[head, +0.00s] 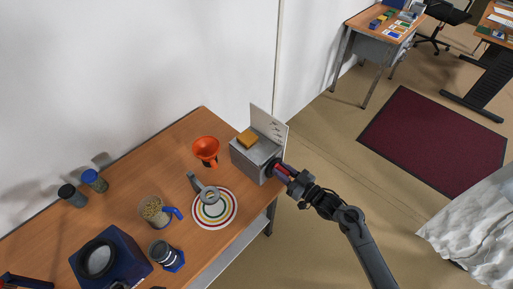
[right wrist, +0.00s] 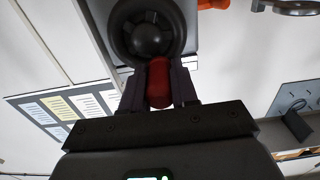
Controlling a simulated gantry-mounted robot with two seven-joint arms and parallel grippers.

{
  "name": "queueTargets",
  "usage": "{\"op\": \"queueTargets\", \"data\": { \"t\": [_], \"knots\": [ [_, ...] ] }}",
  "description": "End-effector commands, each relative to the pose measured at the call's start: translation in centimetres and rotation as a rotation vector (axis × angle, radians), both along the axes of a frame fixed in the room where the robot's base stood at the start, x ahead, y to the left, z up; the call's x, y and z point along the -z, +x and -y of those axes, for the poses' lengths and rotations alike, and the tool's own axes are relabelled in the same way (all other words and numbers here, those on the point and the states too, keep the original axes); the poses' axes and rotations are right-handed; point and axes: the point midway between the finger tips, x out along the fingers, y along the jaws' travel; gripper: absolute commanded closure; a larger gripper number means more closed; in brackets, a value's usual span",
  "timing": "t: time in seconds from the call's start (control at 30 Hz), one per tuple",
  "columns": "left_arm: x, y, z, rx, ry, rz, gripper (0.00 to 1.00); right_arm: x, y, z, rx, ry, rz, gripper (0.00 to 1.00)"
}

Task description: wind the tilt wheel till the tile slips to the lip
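The grey tilt box (head: 250,160) stands at the right end of the wooden bench, with a yellow-orange tile (head: 247,138) on its top. The dark tilt wheel (head: 273,169) is on the box's right side and fills the top middle of the right wrist view (right wrist: 150,32). My right gripper (head: 284,173) reaches it from the right. Its fingers (right wrist: 159,88) press close on both sides of the wheel's red handle (right wrist: 158,82). The lip cannot be made out clearly. My left gripper is not in view.
A marked white panel (head: 269,125) stands behind the box. Jars and a blue device (head: 125,258) stand farther left.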

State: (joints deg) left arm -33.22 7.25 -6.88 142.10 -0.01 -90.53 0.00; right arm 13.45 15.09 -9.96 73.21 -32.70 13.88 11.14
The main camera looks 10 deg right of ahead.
Motion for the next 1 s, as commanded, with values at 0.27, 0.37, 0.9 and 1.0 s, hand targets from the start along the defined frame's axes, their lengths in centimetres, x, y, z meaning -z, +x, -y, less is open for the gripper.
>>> {"op": "queueTargets", "data": {
  "t": [0.27, 0.37, 0.9, 1.0],
  "knots": [
    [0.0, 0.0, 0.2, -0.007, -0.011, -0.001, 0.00, 0.0, -0.1, 0.0, 0.000, 0.000, 0.000, 1.00],
    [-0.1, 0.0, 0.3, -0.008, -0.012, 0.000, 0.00, 0.3, -0.3, -0.3, -0.001, 0.001, -0.001, 1.00],
    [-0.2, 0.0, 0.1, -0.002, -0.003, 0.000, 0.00, 1.2, -1.2, -1.4, 0.000, -0.001, -0.003, 1.00],
    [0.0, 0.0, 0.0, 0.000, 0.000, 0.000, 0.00, 1.5, -1.3, -1.4, 0.000, -0.001, -0.002, 1.00]
  ]
}}
